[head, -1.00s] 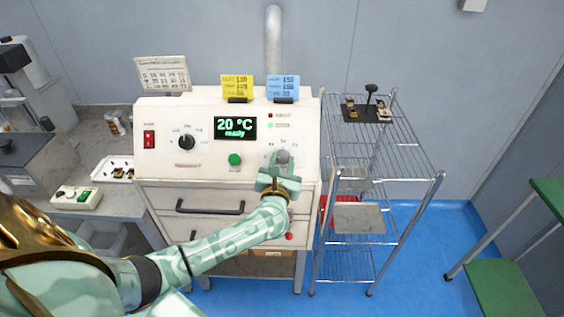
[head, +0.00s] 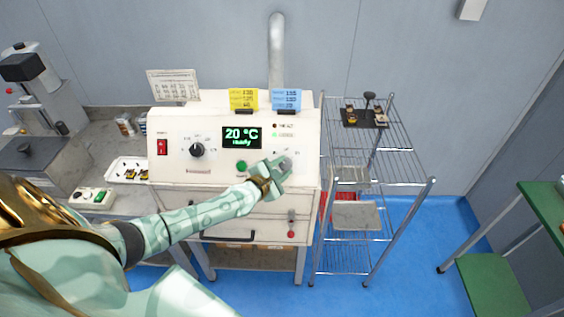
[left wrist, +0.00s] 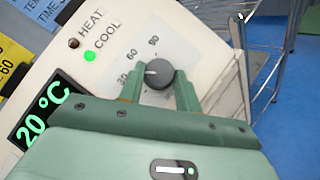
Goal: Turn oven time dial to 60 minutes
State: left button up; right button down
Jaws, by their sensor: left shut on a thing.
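The oven's time dial (head: 286,164) is a dark grey round knob at the right of the oven's (head: 180,180) cream front panel. It shows closer in the left wrist view (left wrist: 158,73), with 30, 60 and 90 printed around it. Its white pointer line faces left in that view, around 30 to 60; the exact mark is hard to read. My left gripper (head: 278,169) is shut on the dial, one finger on each side, as the left wrist view (left wrist: 161,86) shows. My right gripper is not in view.
The display (head: 242,137) reads 20 °C and ready. A green button (head: 241,166), another dial (head: 197,150) and a red switch (head: 162,147) are left of my gripper. A wire rack (head: 372,175) stands close on the right.

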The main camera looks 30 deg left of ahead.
pick_arm(q)
jog(key=m+g+h+p, duration=0.1)
jog(key=m, duration=0.1)
jog(key=r+m+g+h+p, duration=0.1)
jog(key=m+p, duration=0.1)
jog(key=shift+w+a, duration=0.1)
jog(key=shift+a, duration=0.05)
jog(key=m+g+p, duration=0.1)
jog(key=m+p, duration=0.1)
jog(key=shift+m+g+h, duration=0.3)
jog(key=shift+w+f+m+g+p, duration=0.1)
jog(key=shift+m+g+p, duration=0.2)
jog(key=shift+m+p, duration=0.2)
jog(key=o, duration=1)
jog(key=shift+c, duration=0.2)
